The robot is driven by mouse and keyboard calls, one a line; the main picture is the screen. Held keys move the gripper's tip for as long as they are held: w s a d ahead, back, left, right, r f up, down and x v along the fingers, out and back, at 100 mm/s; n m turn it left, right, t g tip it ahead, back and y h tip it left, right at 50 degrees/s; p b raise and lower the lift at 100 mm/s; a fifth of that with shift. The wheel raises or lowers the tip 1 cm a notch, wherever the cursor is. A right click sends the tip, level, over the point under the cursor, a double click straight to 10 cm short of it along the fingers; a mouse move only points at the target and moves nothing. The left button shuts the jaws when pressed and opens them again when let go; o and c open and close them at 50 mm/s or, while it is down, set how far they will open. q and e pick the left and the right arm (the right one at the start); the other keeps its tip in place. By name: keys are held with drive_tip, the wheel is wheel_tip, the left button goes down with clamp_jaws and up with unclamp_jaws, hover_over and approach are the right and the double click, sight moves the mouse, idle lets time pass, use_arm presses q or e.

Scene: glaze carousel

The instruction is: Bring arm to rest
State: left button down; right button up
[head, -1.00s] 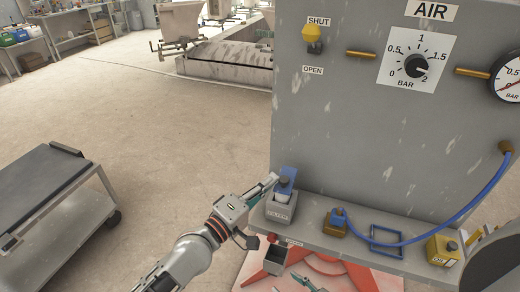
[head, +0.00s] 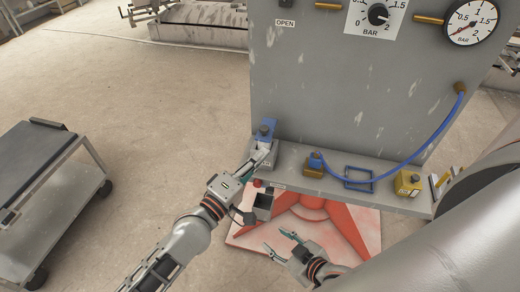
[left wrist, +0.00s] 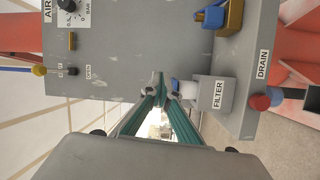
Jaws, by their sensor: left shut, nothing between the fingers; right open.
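My left gripper (head: 263,153) is shut and empty at the filter unit (head: 267,162), a grey block marked FILTER with a blue top, at the left end of the shelf. In the left wrist view its green fingers (left wrist: 158,88) meet just beside the filter's pale bowl (left wrist: 186,89); I cannot tell whether they touch it. My left arm reaches in from the lower left, raised. My right gripper (head: 277,244) is open and empty, low in the head view over the red and white floor area.
The grey panel (head: 340,90) with dial and gauge stands behind the shelf. A blue hose (head: 436,137) arcs down to a fitting (head: 315,163). A small dark open box (head: 263,206) is below the filter. A grey cart (head: 40,190) stands left, with clear floor between.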

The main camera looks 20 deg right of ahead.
use_arm(q)
drive_tip(key=s+a+f+m+t+y, duration=0.15)
drive_tip(key=a+f+y, duration=0.25)
drive_tip(key=a+f, duration=0.45)
drive_tip(key=s+a+f+m+t+y, duration=0.1)
drive_tip(key=s+a+f+m+y, duration=0.15)
drive_tip(key=a+f, duration=0.6)
drive_tip(key=s+a+f+m+y, duration=0.2)
drive_tip(key=s+a+f+y, duration=0.1)
drive_tip(key=a, duration=0.9)
drive_tip(key=s+a+f+m+g+y, duration=0.1)
drive_tip(key=s+a+f+y, duration=0.3)
drive_tip(key=a, duration=0.9)
drive_tip(key=s+f+m, duration=0.1)
drive_tip(key=s, duration=0.2)
drive_tip(key=shift+f, duration=0.25)
use_arm(e)
drive_tip(key=shift+s+d+f, duration=0.15)
drive_tip(key=shift+s+f, duration=0.05)
drive_tip(key=shift+s, duration=0.05)
use_arm(q)
drive_tip(key=shift+s+d, duration=0.1)
